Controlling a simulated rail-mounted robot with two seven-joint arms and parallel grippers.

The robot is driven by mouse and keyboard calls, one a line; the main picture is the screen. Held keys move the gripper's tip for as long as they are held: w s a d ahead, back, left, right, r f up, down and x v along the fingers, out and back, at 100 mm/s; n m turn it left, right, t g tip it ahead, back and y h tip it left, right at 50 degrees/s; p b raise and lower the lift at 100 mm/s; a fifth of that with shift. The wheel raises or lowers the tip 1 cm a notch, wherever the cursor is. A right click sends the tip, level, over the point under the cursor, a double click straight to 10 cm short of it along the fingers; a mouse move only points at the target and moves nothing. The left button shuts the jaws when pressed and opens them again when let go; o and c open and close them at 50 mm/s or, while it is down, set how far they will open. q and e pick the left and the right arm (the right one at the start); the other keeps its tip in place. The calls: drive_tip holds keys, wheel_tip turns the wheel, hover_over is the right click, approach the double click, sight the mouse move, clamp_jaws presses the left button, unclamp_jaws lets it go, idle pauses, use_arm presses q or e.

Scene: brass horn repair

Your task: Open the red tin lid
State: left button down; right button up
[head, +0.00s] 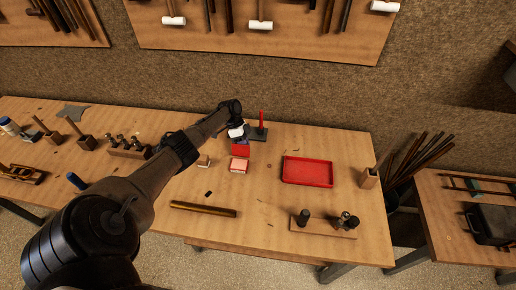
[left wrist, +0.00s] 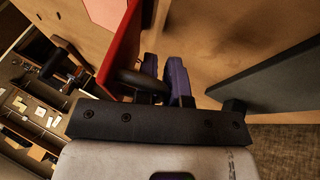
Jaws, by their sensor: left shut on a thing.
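The red tin (head: 240,150) stands near the back middle of the bench, with a pink surface (head: 239,166) showing just in front of it. In the left wrist view its red edge (left wrist: 122,35) borders a pink area (left wrist: 104,12). My left gripper (head: 241,139) is at the back side of the tin. The fingers hide the exact grip, and I cannot tell how far the lid is raised. My right gripper is not in view.
A dark plate with a red post (head: 261,120) stands right behind the tin. A red tray (head: 307,172) lies to the right, with clear bench between. A brass rod (head: 203,209) and a wooden stand (head: 323,227) lie nearer the front. Several tools stand at left.

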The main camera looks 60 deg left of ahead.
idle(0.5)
use_arm(q)
drive_tip(key=c, duration=1.5)
unclamp_jaws()
drive_tip(key=b+v, duration=0.1)
drive_tip(key=v, duration=1.2)
drive_tip(key=shift+a+r, duration=0.25)
